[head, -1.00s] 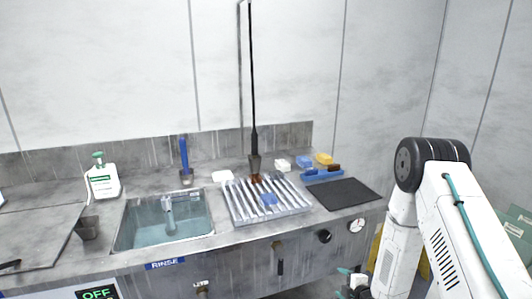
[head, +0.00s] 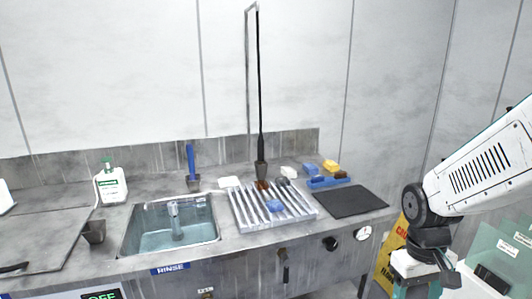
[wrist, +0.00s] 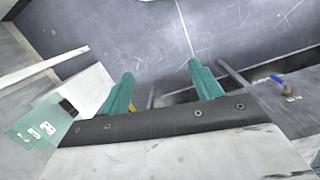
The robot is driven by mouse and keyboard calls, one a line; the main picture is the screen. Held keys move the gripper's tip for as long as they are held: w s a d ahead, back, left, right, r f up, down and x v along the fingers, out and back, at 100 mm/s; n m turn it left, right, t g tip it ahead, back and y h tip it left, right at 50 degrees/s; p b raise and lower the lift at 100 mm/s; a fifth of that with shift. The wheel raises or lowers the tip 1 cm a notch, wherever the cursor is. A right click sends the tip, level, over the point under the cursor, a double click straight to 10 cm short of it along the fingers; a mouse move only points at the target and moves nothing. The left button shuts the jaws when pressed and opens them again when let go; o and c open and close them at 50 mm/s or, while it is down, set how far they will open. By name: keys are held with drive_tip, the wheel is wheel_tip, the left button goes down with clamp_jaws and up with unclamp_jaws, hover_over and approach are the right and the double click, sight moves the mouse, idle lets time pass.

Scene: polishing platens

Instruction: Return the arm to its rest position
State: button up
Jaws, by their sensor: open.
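My gripper (wrist: 157,72) shows in the wrist view with its two teal fingers apart and nothing between them. A grey floor or panel surface lies beyond the fingertips. In the head view my white arm (head: 485,172) is at the right edge, clear of the counter. Its upper link slopes down to the left to a dark joint, and the wrist hangs below, right of the counter's end. The fingertips cannot be made out clearly there.
The counter (head: 375,185) holds a sink (head: 170,228), a ribbed rack (head: 300,207), a black mat (head: 350,200) and a soap bottle (head: 111,185). A yellow sign (head: 390,255) stands close behind my wrist. Translucent green panels (head: 500,250) are at the lower right.

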drive_tip(key=s+a+r+m+t, duration=0.1)
drive_tip(key=s+a+r+t, duration=0.1)
drive_tip(key=s+r, duration=1)
wheel_tip(320, 180, up, 2)
drive_tip(key=shift+s+a+t+y, duration=0.2)
drive_tip(key=shift+a+t+y, duration=0.15)
drive_tip(key=shift+a, duration=0.55)
